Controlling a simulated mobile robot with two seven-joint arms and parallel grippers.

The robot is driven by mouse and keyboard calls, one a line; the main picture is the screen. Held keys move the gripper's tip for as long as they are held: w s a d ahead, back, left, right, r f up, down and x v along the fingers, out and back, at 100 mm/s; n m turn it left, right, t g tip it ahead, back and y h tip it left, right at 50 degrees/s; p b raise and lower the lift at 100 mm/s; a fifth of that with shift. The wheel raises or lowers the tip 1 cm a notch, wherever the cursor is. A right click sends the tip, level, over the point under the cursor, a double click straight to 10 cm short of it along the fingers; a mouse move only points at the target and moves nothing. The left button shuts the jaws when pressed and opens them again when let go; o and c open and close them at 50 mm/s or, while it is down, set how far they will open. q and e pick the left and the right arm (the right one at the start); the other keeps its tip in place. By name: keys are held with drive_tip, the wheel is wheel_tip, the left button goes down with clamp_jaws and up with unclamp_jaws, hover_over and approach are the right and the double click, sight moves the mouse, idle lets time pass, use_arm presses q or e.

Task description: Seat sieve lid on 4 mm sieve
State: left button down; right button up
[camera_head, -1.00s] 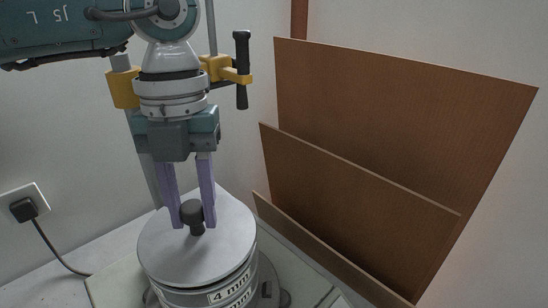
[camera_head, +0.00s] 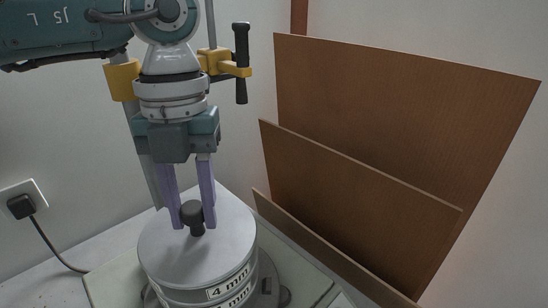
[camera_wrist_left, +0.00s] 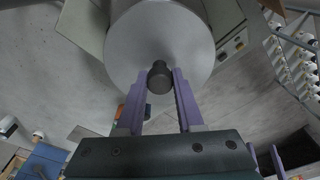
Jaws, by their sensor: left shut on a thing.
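My left gripper (camera_head: 193,222) points down and is shut on the dark knob (camera_head: 192,210) of the sieve lid. The sieve lid (camera_head: 165,247) is a flat grey disc lying level over the round metal sieve (camera_head: 205,294), whose label reads "4 mm". Lid and sieve look lined up; I cannot tell whether a thin gap is left between them. Two purple strips at the lower right there may be my right gripper (camera_wrist_left: 266,160), mostly cut off.
Below the 4 mm sieve is another labelled ring, on a grey base (camera_head: 267,285) on the bench. Upright brown boards (camera_head: 360,190) stand to the right. A wall plug (camera_head: 21,206) with a cable is at the left.

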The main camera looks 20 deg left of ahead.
sight(193, 201)
use_arm(q)
drive_tip(key=shift+c, duration=2.3)
unclamp_jaws()
drive_tip(key=r, duration=0.3)
drive_tip(key=r+b, duration=0.1)
drive_tip(key=r, duration=0.2)
drive_tip(key=w+r+b, duration=0.1)
drive_tip(key=r, duration=0.3)
drive_tip(key=shift+a, duration=0.25)
